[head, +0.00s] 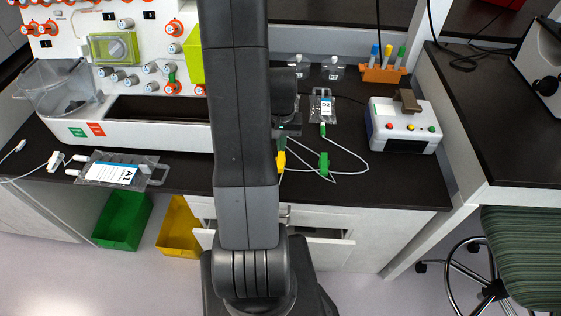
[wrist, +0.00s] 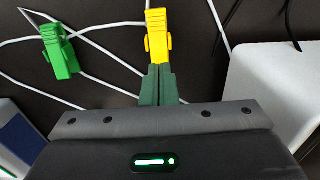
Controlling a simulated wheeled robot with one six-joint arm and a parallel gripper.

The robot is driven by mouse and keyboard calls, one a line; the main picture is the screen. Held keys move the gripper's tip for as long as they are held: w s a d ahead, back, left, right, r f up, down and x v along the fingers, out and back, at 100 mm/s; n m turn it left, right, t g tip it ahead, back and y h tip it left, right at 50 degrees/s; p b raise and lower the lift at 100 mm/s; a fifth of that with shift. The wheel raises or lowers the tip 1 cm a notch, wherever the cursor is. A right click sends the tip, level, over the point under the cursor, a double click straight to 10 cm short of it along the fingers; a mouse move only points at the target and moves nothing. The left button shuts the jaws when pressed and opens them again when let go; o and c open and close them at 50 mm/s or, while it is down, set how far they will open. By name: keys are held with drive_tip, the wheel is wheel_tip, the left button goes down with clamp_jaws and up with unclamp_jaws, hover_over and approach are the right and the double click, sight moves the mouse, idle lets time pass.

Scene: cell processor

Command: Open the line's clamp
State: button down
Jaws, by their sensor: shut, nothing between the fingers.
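Two clamps sit on the white line, a yellow one (wrist: 157,38) and a green one (wrist: 60,52). In the wrist view, my gripper (wrist: 159,72) is shut and empty, its dark green fingertips pointing at the lower end of the yellow clamp. They look very near or touching it; I cannot tell which. The green clamp is to the left, clear of the fingers. In the head view, the yellow clamp (head: 281,160) shows beside my arm, and the green clamp (head: 324,163) is to its right. I cannot tell whether either clamp is closed.
A labelled bag (head: 322,107) lies behind the clamps, joined to the line. A white box with coloured buttons (head: 402,127) stands to the right. An orange rack of tubes (head: 384,73) is at the back. Bag A1 (head: 112,172) lies near the counter's front left edge.

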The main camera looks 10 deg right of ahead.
drive_tip(key=shift+f+b, duration=0.85)
drive_tip(key=shift+f, duration=0.15)
drive_tip(key=shift+r+p, duration=1.9)
drive_tip(key=shift+r, duration=0.7)
